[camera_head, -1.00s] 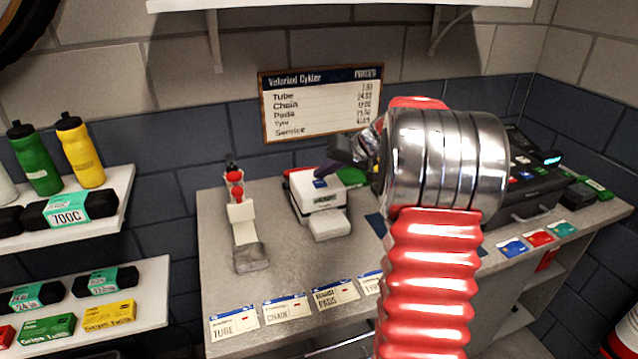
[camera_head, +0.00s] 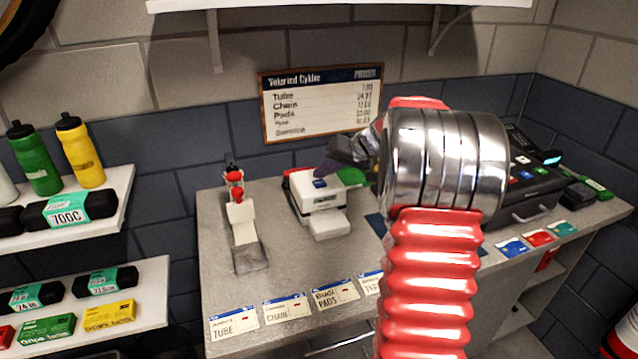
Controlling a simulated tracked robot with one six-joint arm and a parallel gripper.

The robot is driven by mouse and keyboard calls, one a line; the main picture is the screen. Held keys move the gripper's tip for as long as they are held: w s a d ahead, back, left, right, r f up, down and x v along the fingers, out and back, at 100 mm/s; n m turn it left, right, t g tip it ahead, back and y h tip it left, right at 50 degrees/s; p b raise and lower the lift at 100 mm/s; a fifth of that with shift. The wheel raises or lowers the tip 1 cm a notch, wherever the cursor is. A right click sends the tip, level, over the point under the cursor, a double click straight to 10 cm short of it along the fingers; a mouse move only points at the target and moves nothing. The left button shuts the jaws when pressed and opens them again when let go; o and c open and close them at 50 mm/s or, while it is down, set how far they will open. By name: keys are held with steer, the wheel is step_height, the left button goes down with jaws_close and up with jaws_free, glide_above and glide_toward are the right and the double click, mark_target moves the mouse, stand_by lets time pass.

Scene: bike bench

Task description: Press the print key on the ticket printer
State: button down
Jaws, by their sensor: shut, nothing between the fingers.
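The ticket printer (camera_head: 305,199) is a small white box on the grey counter, with a pale slip or tray (camera_head: 331,225) at its front. A blue key (camera_head: 320,183) shows on its top face; I take it for the print key, but its label is too small to read. My gripper (camera_head: 322,170) is shut and empty, its dark tip at the printer's back edge, just behind the blue key in the picture. I cannot tell whether the tip touches the printer. My red and silver arm hides the counter to the right.
A stand with red parts (camera_head: 236,190) is left of the printer. Several price cards (camera_head: 286,308) line the counter's front edge. A dark cash register (camera_head: 530,190) is at the right. A price board (camera_head: 322,103) hangs on the wall behind.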

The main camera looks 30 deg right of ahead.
mark_target(324, 184)
steer(key=shift+f, duration=0.55)
stand_by(0.9)
steer(key=shift+r, duration=0.6)
steer(key=shift+r, duration=0.15)
steer(key=shift+r, duration=2.85)
steer(key=shift+s, duration=0.1)
